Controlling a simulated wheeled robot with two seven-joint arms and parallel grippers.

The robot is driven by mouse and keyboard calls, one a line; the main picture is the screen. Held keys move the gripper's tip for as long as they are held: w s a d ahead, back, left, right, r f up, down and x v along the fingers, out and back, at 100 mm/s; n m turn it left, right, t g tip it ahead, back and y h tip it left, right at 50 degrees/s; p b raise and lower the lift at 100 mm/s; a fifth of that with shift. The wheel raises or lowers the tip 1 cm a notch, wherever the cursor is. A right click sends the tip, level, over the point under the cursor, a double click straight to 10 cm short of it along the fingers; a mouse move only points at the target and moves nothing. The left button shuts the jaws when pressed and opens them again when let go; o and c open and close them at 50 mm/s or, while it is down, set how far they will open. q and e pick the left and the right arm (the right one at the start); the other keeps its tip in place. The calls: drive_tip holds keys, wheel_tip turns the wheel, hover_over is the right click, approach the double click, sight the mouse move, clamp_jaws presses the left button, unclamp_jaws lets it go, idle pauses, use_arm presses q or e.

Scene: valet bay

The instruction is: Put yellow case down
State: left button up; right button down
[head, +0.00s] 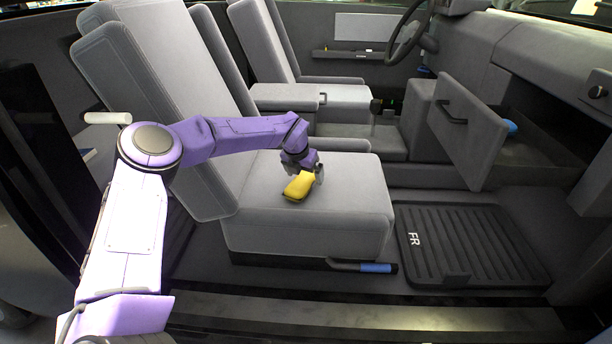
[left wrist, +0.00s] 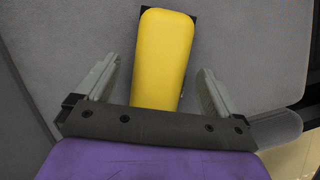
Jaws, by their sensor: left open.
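The yellow case (head: 299,186) lies on the grey seat cushion (head: 350,215) of the near front seat. In the left wrist view the yellow case (left wrist: 163,60) extends out from between the fingers, with a dark patch showing at its far end. My left gripper (head: 309,176) is at the case, just above the cushion. In the left wrist view its two fingers (left wrist: 158,85) stand apart, one on each side of the case, with a gap on both sides. My right gripper is not in view.
An open glovebox drawer (head: 470,130) at the right holds a blue item (head: 511,128). A black floor mat (head: 470,245) marked FR lies below it. A blue-gripped lever (head: 376,267) sits under the seat front. The seat backrest (head: 160,110) rises behind my left arm.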

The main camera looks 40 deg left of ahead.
use_arm(q)
drive_tip(key=p+v, duration=0.2)
drive_tip(key=v, duration=0.8)
drive_tip(key=shift+r+p, duration=0.25)
drive_tip(key=shift+p, duration=0.05)
idle(0.6)
